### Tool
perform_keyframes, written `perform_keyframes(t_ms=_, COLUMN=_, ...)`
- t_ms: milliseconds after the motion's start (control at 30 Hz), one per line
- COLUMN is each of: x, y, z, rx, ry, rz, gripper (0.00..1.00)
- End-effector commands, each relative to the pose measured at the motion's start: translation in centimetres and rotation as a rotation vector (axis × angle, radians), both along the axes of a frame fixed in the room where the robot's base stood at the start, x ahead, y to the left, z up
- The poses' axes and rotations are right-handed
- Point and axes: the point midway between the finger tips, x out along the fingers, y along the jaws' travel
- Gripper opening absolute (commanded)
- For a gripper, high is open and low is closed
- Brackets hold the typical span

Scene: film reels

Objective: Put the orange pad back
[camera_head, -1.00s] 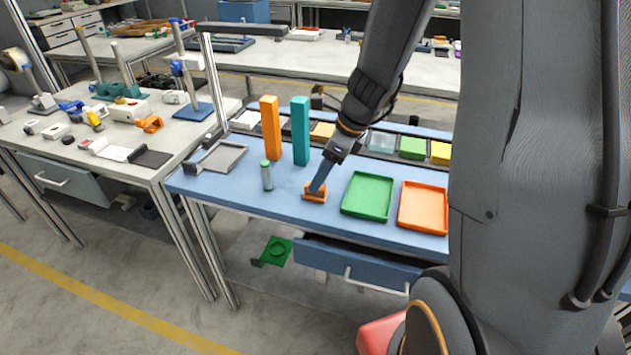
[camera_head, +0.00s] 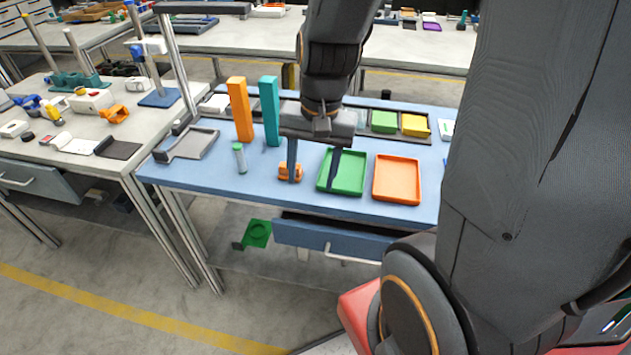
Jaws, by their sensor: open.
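A small orange piece (camera_head: 284,172), the likeliest orange pad, lies on the blue tabletop (camera_head: 215,178) just left of the green tray (camera_head: 323,181). My gripper (camera_head: 313,184) is open, pointing down, its fingers spread left and right. The left finger is in front of the orange piece and hides part of it; I cannot tell whether they touch. The right finger is over the green tray's left half. An orange tray (camera_head: 397,180) sits right of the green one and looks empty.
An orange post (camera_head: 239,110) and a teal post (camera_head: 270,112) stand behind the orange piece, and a green-capped cylinder (camera_head: 240,158) stands left of it. A dark rack (camera_head: 430,135) at the back holds green and yellow blocks. An open drawer (camera_head: 300,234) is below.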

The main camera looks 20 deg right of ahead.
Motion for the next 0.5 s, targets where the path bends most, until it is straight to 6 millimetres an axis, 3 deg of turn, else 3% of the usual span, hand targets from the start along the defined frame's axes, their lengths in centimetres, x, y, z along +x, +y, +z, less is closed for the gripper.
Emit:
perform_keyframes(t_ms=100, x=-2.0, y=0.3, z=-0.2, rx=-0.066, ry=-0.011, rz=0.325, gripper=0.52)
perform_keyframes(t_ms=200, x=-2.8, y=0.3, z=-0.3, rx=-0.099, ry=-0.016, rz=0.492, gripper=0.52)
perform_keyframes(t_ms=500, x=-3.2, y=0.4, z=-0.4, rx=-0.114, ry=-0.017, rz=0.582, gripper=0.52)
